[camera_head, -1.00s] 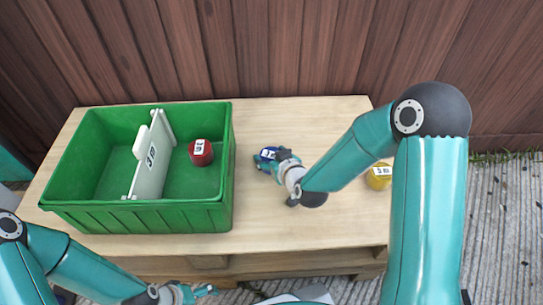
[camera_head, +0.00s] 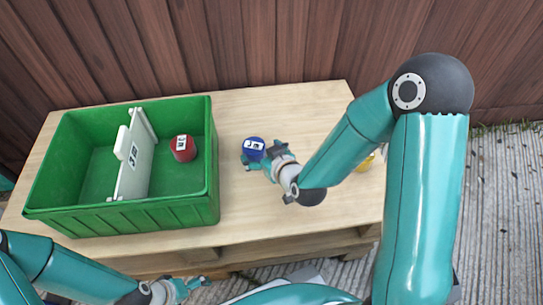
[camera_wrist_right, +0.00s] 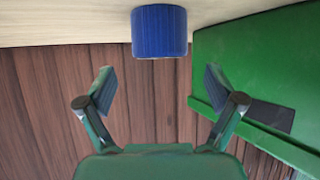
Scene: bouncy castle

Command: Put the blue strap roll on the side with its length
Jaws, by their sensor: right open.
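The blue strap roll (camera_head: 254,147) stands upright on the wooden table, right of the green crate, with a white label on its top. My right gripper (camera_head: 260,167) is open and empty on the near side of the roll, its fingers pointing at it. In the right wrist view, the blue roll (camera_wrist_right: 159,31) is centred beyond the gap of the open right gripper (camera_wrist_right: 159,85), apart from both fingers. My left gripper (camera_head: 190,287) is low at the table's near side, away from the roll; its opening is too small to judge.
The green crate (camera_head: 150,217) has a white divider (camera_head: 133,157); a red roll (camera_head: 183,148) is in its right compartment. A yellow roll (camera_head: 368,163) is partly hidden behind my right arm. A wooden wall stands behind the table (camera_head: 300,112); the table behind the blue roll is clear.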

